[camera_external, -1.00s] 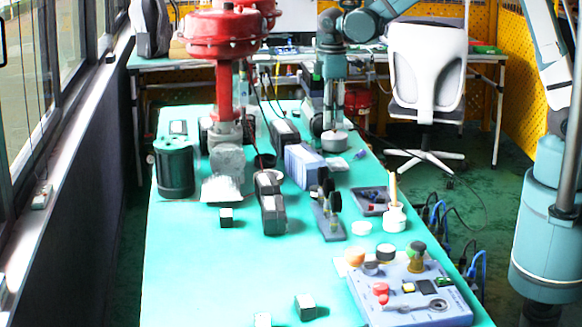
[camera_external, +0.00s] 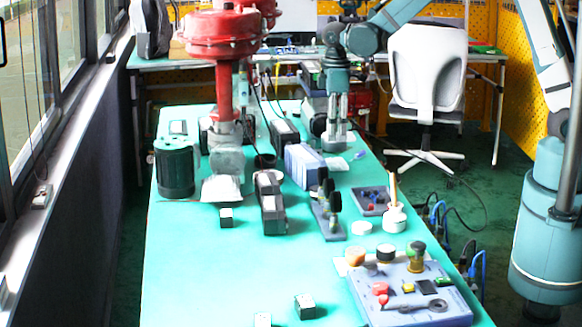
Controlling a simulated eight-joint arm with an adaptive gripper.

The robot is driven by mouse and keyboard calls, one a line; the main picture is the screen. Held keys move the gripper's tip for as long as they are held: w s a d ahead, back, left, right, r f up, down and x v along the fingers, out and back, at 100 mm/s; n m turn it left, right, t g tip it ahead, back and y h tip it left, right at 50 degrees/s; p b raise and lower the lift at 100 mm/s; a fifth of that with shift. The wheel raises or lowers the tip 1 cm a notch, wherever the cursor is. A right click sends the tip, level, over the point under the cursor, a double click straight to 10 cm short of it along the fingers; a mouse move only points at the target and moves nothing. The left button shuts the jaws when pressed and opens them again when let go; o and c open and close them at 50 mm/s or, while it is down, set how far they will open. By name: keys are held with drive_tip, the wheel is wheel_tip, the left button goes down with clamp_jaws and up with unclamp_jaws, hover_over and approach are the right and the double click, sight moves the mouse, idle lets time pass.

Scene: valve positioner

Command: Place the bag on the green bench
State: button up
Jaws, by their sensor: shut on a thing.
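The green bench (camera_external: 185,270) runs down the middle of the view. My gripper (camera_external: 335,146) points down low over its far right part, behind the blue-grey box. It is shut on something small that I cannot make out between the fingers. A grey and black backpack (camera_external: 150,28) stands on the rear table at the far left. A pale, crumpled, bag-like piece (camera_external: 221,188) lies on the bench at the foot of the red valve. I cannot tell which of these is the task's bag.
The red valve (camera_external: 222,35), a dark green canister (camera_external: 175,168), black blocks (camera_external: 270,205) and the blue-grey box (camera_external: 302,165) crowd the bench. A control panel (camera_external: 425,310) fills the near right. The near left is mostly clear. A white chair (camera_external: 428,65) stands behind.

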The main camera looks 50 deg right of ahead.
wheel_tip(320, 180, down, 10)
drive_tip(key=shift+r+b, duration=0.2)
drive_tip(key=shift+b, duration=0.35)
drive_tip(key=shift+f+b, duration=0.3)
drive_tip(key=shift+f, duration=1.65)
drive_tip(key=shift+f, duration=0.15)
drive_tip(key=o, duration=0.9)
drive_tip(key=shift+c, duration=0.2)
drive_tip(key=shift+r+p, duration=0.85)
drive_tip(key=shift+r, duration=5.3)
